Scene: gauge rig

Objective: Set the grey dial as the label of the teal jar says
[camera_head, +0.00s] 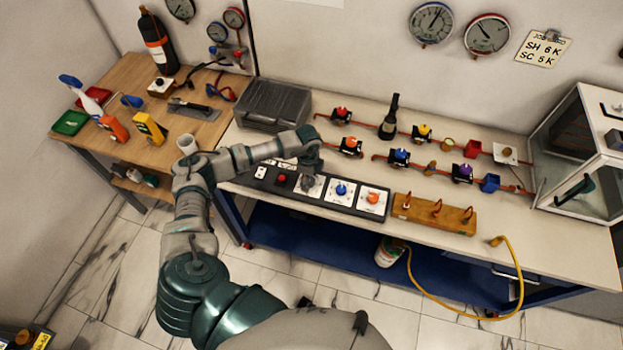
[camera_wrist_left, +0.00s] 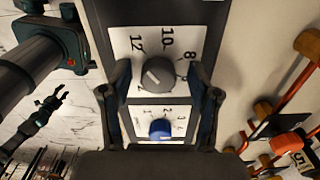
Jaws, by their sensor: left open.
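The grey dial (camera_wrist_left: 158,73) sits on a white plate with numbers including 12, 10 and 8 in the left wrist view. Its exact setting is too unclear to read. My left gripper (camera_wrist_left: 159,82) is open, with one finger on each side of the dial area. In the head view my left gripper (camera_head: 309,172) is over the grey dial's plate (camera_head: 318,190) and partly covers it. I cannot make out a teal jar or its label. A small dark gripper, my right one (camera_wrist_left: 52,98), shows over the floor, its fingers apart.
A blue dial (camera_head: 341,190) and an orange dial (camera_head: 373,198) sit right of the grey one on the same black panel. A red button (camera_head: 281,180) is to its left. A wooden block with hooks (camera_head: 433,213) and several valves on pipes stand nearby.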

